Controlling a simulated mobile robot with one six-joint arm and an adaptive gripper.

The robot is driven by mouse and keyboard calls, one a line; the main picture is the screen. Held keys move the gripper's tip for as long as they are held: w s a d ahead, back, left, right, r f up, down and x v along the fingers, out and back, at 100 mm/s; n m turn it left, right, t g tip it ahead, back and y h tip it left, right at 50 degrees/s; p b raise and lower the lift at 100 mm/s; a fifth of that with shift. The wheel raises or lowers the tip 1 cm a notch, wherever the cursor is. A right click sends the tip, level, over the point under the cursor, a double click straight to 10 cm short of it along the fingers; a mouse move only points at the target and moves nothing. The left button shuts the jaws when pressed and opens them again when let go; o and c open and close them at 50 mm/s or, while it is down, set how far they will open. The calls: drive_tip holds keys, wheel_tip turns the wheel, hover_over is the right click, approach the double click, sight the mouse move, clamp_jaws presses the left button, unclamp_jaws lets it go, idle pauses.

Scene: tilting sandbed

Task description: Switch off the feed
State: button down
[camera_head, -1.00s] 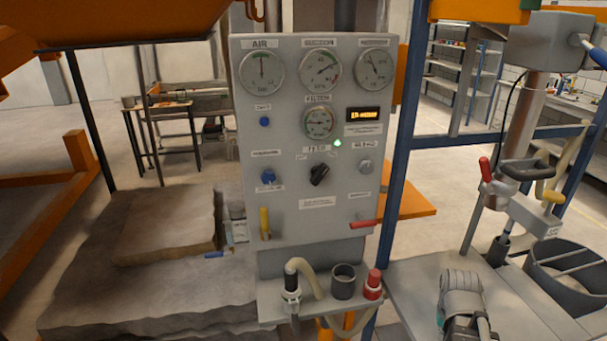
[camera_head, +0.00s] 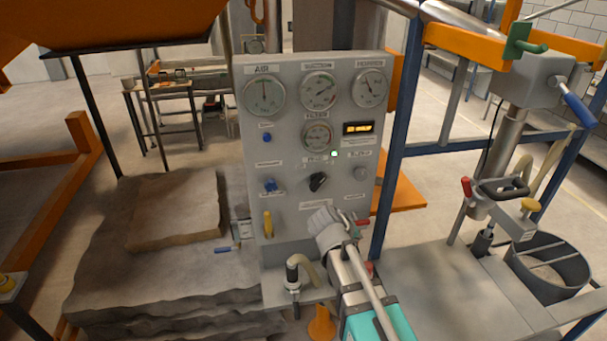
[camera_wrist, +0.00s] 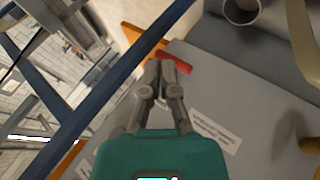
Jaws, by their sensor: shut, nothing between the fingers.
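A grey control panel (camera_head: 290,225) stands upright in the middle of the head view. A black rotary knob (camera_head: 318,181) sits at its centre under a small label that seems to read FEED; the knob is turned at a slant. My gripper (camera_head: 323,220) is shut and empty, in front of the panel's lower part and below the knob in the picture. In the wrist view my gripper's fingertips (camera_wrist: 166,68) are together, close to a red lever (camera_wrist: 174,62); I cannot tell whether they touch it. The black knob is not clear in the wrist view.
Several gauges, a blue knob (camera_head: 270,185), a yellow lever (camera_head: 267,223) and a lit lamp (camera_head: 334,154) are on the panel. A hose fitting (camera_head: 293,272) stands on the shelf below. A blue post (camera_head: 392,170) borders the panel's right side. A bucket (camera_head: 550,270) stands at right.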

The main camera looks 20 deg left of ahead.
drive_tip(key=s+a+r+n+t+y+p, duration=0.1)
drive_tip(key=s+a+r+n+t+p, duration=0.1)
drive_tip(key=a+r+p, duration=0.2)
drive_tip(key=s+a+r+n+t+y+p, duration=0.1)
drive_tip(key=s+a+r+n+t+p, duration=0.1)
drive_tip(key=a+r, duration=0.9)
drive_tip(key=a+t+p, duration=0.1)
drive_tip(key=a+p, duration=0.1)
drive_tip(key=a, duration=0.5)
drive_tip(key=shift+n+y, duration=0.4)
drive_tip(key=b, duration=0.5)
approach(310, 184)
drive_tip(key=w, duration=0.1)
drive_tip(key=w+a, duration=0.1)
drive_tip(key=w+a+f, duration=0.1)
drive_tip(key=w, duration=0.1)
drive_tip(key=shift+w+f, duration=0.1)
drive_tip(key=shift+w+d+f+b, duration=0.35)
drive_tip(key=shift+d+f, duration=0.25)
drive_tip(key=shift+d, duration=0.2)
drive_tip(key=shift+w+d+f+b, duration=0.4)
drive_tip(key=shift+d, duration=0.25)
